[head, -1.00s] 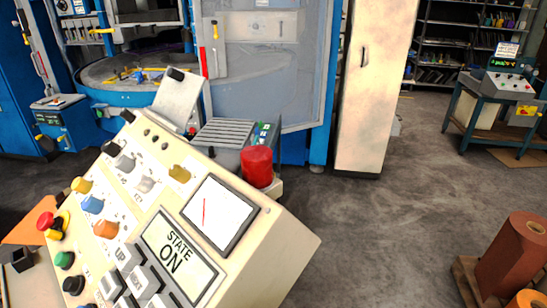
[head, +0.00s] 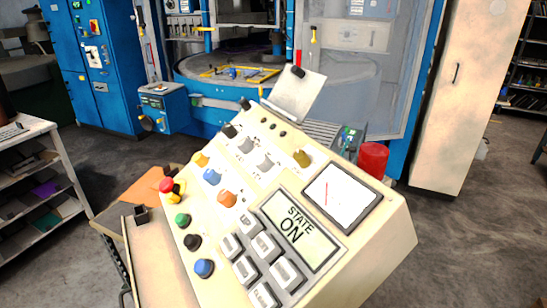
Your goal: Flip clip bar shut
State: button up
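I cannot make out a clip bar for certain in the head view. Inside the blue machine, a yellow frame (head: 240,73) with a small blue part lies on the round table (head: 205,68); it is too small to tell whether any bar on it is open or shut. A pale plate (head: 296,97) with a black piece at its top edge stands tilted behind the control panel (head: 365,250). My gripper is not in view.
The cream control panel fills the front, its screen (head: 293,230) reading STATE ON. A red cylinder (head: 373,159) stands behind it. A blue cabinet (head: 100,75) and white shelf (head: 45,185) are left, a cream cabinet (head: 465,95) right. Grey floor (head: 455,240) is clear at right.

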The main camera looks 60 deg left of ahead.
aim_at(351, 149)
jog(key=u, duration=0.15)
jog(key=i, duration=1.15)
jog(key=u, duration=1.1)
jog(key=i, duration=1.85)
jog(key=u, duration=2.65)
